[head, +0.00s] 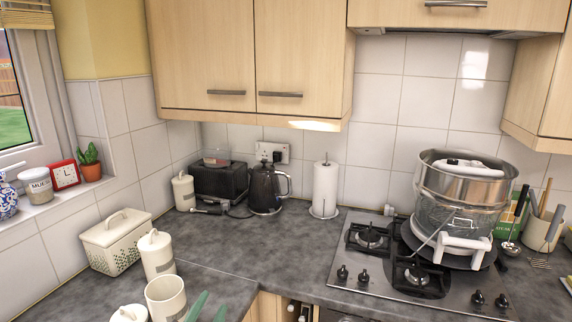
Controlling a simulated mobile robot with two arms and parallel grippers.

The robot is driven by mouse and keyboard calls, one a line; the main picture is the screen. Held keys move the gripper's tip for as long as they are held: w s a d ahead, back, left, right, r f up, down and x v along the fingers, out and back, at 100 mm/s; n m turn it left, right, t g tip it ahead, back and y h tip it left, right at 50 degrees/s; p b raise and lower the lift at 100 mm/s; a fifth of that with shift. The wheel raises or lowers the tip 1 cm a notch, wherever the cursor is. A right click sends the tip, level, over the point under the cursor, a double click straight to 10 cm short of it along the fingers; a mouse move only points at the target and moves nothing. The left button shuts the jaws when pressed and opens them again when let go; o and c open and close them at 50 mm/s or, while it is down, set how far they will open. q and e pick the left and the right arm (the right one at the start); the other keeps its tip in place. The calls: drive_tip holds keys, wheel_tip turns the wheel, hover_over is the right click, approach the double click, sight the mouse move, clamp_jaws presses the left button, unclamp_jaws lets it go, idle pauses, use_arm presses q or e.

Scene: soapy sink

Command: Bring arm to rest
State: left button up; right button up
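Two teal prongs, which appear to be the fingertips of my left gripper (209,305), rise into the bottom edge of the head view. They stand apart with a visible gap and nothing between them. They are beside an open cream canister (166,297), over the front of the grey worktop (238,282). The rest of the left gripper and its arm are below the picture. My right gripper and arm do not show.
A large steel pot (455,188) with white parts stands on the gas hob (385,270). A black kettle (264,188) and a paper towel roll (325,188) stand along the back wall. A lidded cream bin (113,242) and canister (157,255) stand at left.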

use_arm(q)
drive_tip(key=s+a+f+n+g+y, duration=0.1)
drive_tip(key=s+a+f+n+g, duration=0.1)
drive_tip(key=s+f+g, duration=0.35)
drive_tip(key=s+a+f+n+g+y, duration=0.1)
drive_tip(key=s+a+f+n+g, duration=0.15)
drive_tip(key=s+f, duration=0.5)
drive_tip(key=s+a+f+n+g, duration=0.1)
drive_tip(key=s+f+g, duration=0.2)
drive_tip(key=s+f, duration=0.3)
drive_tip(key=s+f+n+g, duration=0.2)
drive_tip(key=s+f+g, duration=0.15)
drive_tip(key=s, duration=0.45)
wheel_tip(320, 180, down, 27)
drive_tip(key=s+b, duration=0.1)
drive_tip(key=b, duration=0.2)
drive_tip(key=s+a+f+g+b, duration=0.1)
drive_tip(key=s+a+f, duration=0.2)
drive_tip(key=s+f, duration=1.4)
wheel_tip(320, 180, down, 3)
drive_tip(key=shift+s+r+m+g+b, duration=0.15)
drive_tip(key=shift+s+m+g+b, duration=0.05)
drive_tip(key=shift+m+g+b, duration=0.2)
